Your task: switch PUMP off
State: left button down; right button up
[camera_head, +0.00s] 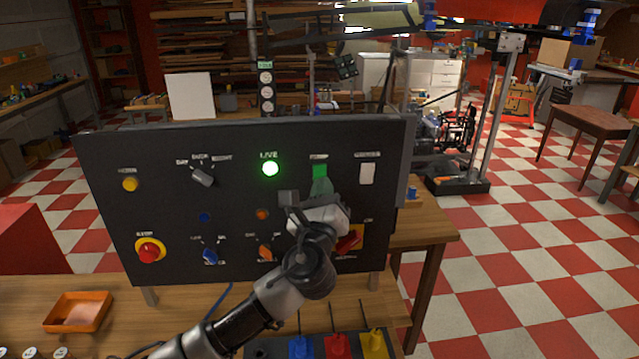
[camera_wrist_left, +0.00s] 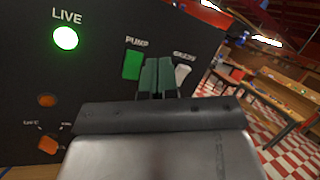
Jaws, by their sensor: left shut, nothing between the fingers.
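The PUMP switch is a green rocker (camera_head: 320,171) on the upper right part of the black control panel (camera_head: 110,190). It also shows in the left wrist view (camera_wrist_left: 132,65) under its PUMP label. My left gripper (camera_head: 321,187) is shut and empty, its fingertips in front of the panel just below and partly over the green rocker. In the left wrist view its fingertips (camera_wrist_left: 158,66) appear just right of the rocker, between it and a white rocker (camera_wrist_left: 182,74). I cannot tell whether the fingers touch the panel. The right gripper is not in view.
A lit green LIVE lamp (camera_head: 270,169) is left of the PUMP rocker, and a white rocker (camera_head: 367,174) is right of it. A red-and-yellow switch (camera_head: 350,243), an orange knob (camera_head: 265,253) and a red emergency button (camera_head: 149,251) sit lower. An orange tray (camera_head: 78,312) lies on the bench.

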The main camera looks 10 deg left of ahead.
pick_arm(q)
jog(key=shift+w+f, duration=0.1)
jog(key=b, duration=0.6)
send_near(320, 173)
jog(key=w+r, duration=0.3)
jog(key=shift+w+d+f+b, duration=0.15)
jog(key=shift+w+b, duration=0.3)
jog(key=shift+w, duration=0.5)
dwell(0.9)
jog(key=shift+w+f+b, duration=0.15)
jog(key=shift+w+b, duration=0.15)
jog(key=shift+w, duration=0.1)
jog(key=shift+w+f+b, duration=0.2)
jog(key=shift+w+b, duration=0.2)
dwell(0.7)
jog(key=shift+s+r, duration=0.1)
jog(key=shift+s, duration=0.05)
